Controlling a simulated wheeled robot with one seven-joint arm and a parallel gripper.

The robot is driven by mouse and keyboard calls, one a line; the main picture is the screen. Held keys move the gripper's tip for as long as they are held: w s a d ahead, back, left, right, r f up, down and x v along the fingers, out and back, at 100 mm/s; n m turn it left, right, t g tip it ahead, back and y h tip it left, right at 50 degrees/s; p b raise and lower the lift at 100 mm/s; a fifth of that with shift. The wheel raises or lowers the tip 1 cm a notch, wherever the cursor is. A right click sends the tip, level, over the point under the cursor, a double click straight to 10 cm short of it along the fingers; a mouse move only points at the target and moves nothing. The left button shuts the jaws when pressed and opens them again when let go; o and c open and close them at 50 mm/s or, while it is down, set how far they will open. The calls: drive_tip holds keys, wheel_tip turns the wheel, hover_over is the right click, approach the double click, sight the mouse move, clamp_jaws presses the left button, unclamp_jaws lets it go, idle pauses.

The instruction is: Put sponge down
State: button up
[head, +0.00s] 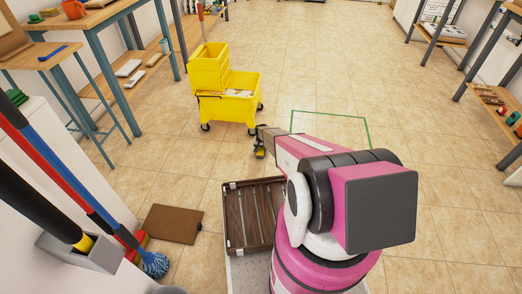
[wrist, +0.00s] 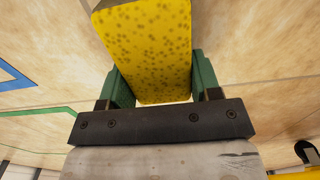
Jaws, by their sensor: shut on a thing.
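A yellow sponge with darker spots (wrist: 150,45) sits between the two green fingers of my gripper (wrist: 162,82) in the wrist view. The gripper is shut on it, and the sponge's upper end runs out of the picture. In the head view my gripper (head: 261,144) hangs over the tiled floor, just right of and nearer than the yellow mop bucket. Only a small yellow bit of the sponge (head: 259,153) shows there. I cannot tell its height above the floor. A green outline (head: 330,113) on the floor lies to the right of the gripper, partly hidden by my arm.
The yellow mop bucket (head: 235,107) stands on wheels. A slatted wooden crate (head: 232,222) is close to my base, with a brown board (head: 172,223) left of it. Mops lean at the left. Workbenches (head: 100,22) and shelves line the sides. The floor at centre right is clear.

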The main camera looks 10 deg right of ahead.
drive_tip(key=shift+f, duration=0.2)
drive_tip(key=o, duration=1)
wheel_tip(320, 180, up, 12)
drive_tip(key=s+r+n, duration=0.1)
drive_tip(key=s+r, duration=1.2)
drive_tip(key=r, duration=0.1)
drive_tip(key=s+r+n, duration=0.1)
drive_tip(key=s+r, duration=1.2)
drive_tip(key=r, duration=0.1)
drive_tip(key=s+r+n, duration=0.1)
drive_tip(key=s+r, duration=1.2)
drive_tip(key=r, duration=0.1)
drive_tip(key=shift+s+a+r+n, duration=0.15)
drive_tip(key=shift+a+r+n, duration=0.05)
drive_tip(key=shift+a+n, duration=0.15)
